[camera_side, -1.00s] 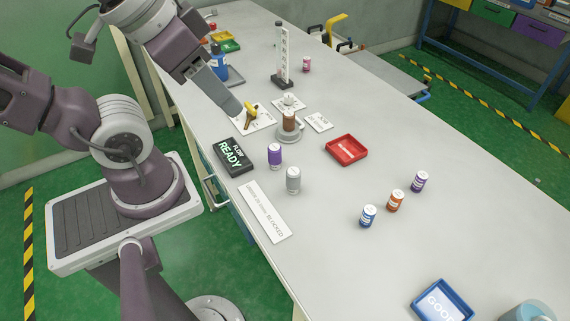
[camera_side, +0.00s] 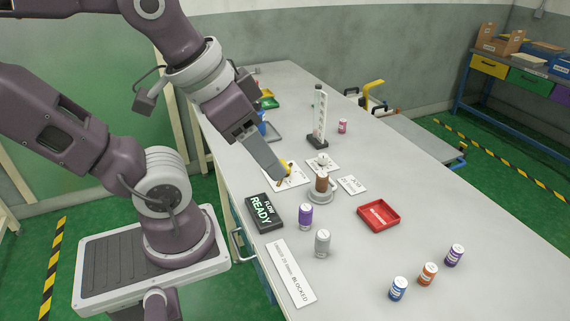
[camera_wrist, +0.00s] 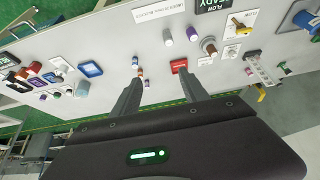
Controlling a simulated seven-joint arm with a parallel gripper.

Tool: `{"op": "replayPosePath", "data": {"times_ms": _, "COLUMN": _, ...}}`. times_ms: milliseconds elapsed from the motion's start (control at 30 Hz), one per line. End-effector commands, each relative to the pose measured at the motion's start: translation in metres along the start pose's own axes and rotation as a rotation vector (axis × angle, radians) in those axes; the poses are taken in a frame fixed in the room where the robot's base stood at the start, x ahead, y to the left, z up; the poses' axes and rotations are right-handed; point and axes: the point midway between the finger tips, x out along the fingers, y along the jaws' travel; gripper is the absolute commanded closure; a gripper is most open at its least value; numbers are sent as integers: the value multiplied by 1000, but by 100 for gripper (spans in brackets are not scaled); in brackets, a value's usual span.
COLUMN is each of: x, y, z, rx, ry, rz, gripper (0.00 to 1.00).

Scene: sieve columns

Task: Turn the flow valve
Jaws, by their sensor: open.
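The flow valve (camera_side: 287,166) has a yellow handle on a white plate beside the "FLOW READY" display (camera_side: 266,213). It also shows near the top right of the wrist view (camera_wrist: 238,22). My gripper (camera_side: 284,176) overlaps the valve in the side view and partly hides it. In the wrist view my gripper (camera_wrist: 156,80) is open and empty, its two fingers apart. The valve lies well outside the fingers there, up and to the right, so they look apart from it. A brown jar (camera_side: 322,182) stands on a round grey base right of the valve.
A white upright column (camera_side: 320,118) stands behind the valve. Purple (camera_side: 306,216) and grey (camera_side: 322,243) jars stand in front. The table's right middle is fairly clear.

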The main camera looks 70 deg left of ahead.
Motion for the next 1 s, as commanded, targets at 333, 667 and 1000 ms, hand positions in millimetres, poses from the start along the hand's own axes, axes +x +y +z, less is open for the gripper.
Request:
{"op": "replayPosePath", "data": {"times_ms": 333, "x": 103, "y": -129, "z": -140, "rx": -25, "ry": -238, "rz": -42, "gripper": 18}}
{"op": "replayPosePath", "data": {"times_ms": 667, "x": 285, "y": -337, "z": -85, "rx": -16, "ry": -459, "rz": -12, "gripper": 18}}
{"op": "replayPosePath", "data": {"times_ms": 1000, "x": 342, "y": -360, "z": -43, "rx": -2, "ry": -489, "rz": 4, "gripper": 18}}
